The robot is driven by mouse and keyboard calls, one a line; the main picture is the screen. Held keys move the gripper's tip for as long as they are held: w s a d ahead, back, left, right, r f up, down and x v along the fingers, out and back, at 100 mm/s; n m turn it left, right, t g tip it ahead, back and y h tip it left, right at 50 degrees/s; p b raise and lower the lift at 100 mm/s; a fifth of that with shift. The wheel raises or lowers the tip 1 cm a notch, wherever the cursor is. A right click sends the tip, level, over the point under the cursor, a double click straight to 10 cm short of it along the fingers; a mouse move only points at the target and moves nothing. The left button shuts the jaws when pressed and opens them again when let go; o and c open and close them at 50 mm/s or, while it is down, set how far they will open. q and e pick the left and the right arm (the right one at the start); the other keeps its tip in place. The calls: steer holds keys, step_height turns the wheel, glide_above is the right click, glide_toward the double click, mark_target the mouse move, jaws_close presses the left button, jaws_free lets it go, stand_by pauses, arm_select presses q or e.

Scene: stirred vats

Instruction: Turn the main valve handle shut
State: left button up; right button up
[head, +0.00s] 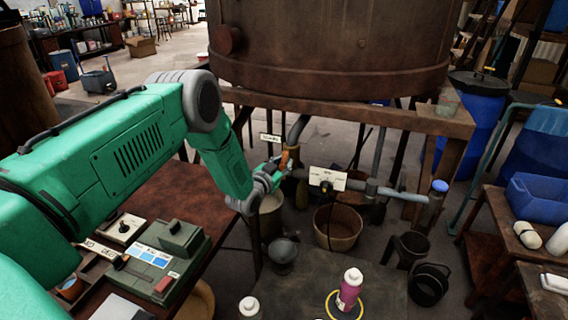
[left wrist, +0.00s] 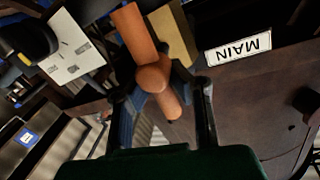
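The main valve handle is an orange bar with a round hub; in the left wrist view the handle (left wrist: 152,76) slants from upper left to lower right. A white plate reading MAIN (left wrist: 238,48) is beside it. In the head view the handle (head: 284,160) is small, by the pipe below the vat, with a label plate (head: 270,138) above it. My left gripper (head: 273,175) is at the handle. In the left wrist view its fingers (left wrist: 165,108) are apart, with the handle's lower end between them; contact cannot be told. My right gripper is not in view.
A large brown vat (head: 330,45) stands on a wooden frame (head: 350,110). A pipe with a white card (head: 327,179) runs right of the handle. Buckets (head: 338,226) stand below. A control box (head: 160,260) is on the left table; a pink bottle (head: 349,288) stands in front.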

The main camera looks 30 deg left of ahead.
arm_select(q)
steer(key=o, duration=0.5)
steer(key=shift+s+d+f, duration=0.2)
steer(key=shift+d+f, duration=0.1)
steer(key=shift+f, duration=0.2)
steer(key=shift+w+r, duration=0.1)
steer(key=shift+w, duration=0.05)
steer(key=shift+a+r, duration=0.1)
steer(key=s, duration=1.1)
steer(key=shift+s+d+r, duration=0.2)
steer(key=shift+s+d, duration=0.05)
steer(key=shift+s, duration=0.15)
